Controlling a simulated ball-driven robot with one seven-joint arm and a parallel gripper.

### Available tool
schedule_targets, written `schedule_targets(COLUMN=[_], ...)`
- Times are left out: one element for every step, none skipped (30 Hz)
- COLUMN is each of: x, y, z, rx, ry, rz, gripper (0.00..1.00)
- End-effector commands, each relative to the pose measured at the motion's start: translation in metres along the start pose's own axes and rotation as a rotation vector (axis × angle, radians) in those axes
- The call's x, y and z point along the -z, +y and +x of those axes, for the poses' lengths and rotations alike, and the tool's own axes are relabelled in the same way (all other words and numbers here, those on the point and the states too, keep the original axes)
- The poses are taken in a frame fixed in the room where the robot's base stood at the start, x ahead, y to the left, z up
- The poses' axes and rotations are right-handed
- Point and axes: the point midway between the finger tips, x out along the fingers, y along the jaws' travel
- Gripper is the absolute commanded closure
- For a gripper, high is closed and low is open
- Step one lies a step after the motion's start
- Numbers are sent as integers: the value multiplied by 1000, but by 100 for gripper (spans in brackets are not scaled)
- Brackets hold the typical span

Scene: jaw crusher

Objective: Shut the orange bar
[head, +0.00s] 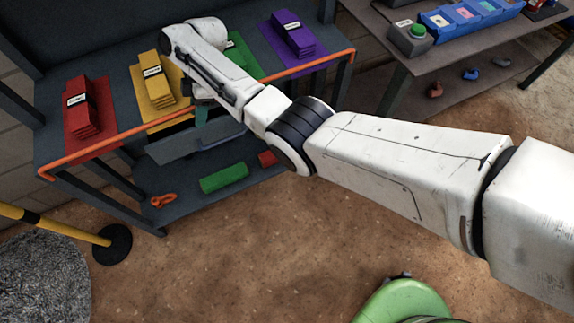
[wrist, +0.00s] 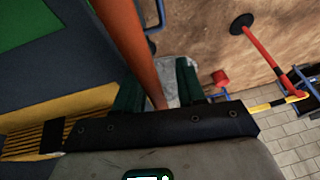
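The orange bar (head: 110,141) runs along the front edge of the grey shelf (head: 48,150) in the head view, from the left corner to the right corner. In the wrist view the orange bar (wrist: 128,38) comes down from the top, between the two green fingers and closer to the left one. My gripper (head: 203,112) is at the middle of the bar in the head view, partly hidden by my arm. In the wrist view my gripper (wrist: 160,85) is open, with a gap beside the right finger. Whether a finger touches the bar is unclear.
Red (head: 82,112), yellow (head: 155,82) and purple (head: 291,38) stacks stand on coloured mats behind the bar. A grey drawer (head: 180,147) with a blue handle sits below. Brown floor in front is mostly clear.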

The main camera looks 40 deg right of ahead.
Motion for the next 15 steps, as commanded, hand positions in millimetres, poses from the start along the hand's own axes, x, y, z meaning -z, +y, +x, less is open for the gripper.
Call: schedule_targets(x=[3, 2, 2, 2, 2, 1, 1, 1, 1, 0, 0, -1, -1, -1, -2], y=[-3, -4, -5, -6, -7, -7, -8, -9, -10, -11, -12, -12, -13, -14, -15], z=[-6, -5, -5, -5, -4, -4, -3, -2, -1, -1, 0, 2, 3, 2, 6], rx=[-25, -40, -65, -83, -100, -127, -146, -166, -194, -214, -235, -264, -286, -309, -339], ry=[1, 0, 0, 0, 0, -1, 0, 0, -1, -1, -1, -1, 0, -1, -1], rz=[-11, -17, -27, -36, -43, -54, -62, -70, -82, -91, -100, -111, -120, -130, -143], gripper=[60, 60, 60, 60, 60, 60, 60, 60, 60, 60, 60, 60, 60, 60, 60])
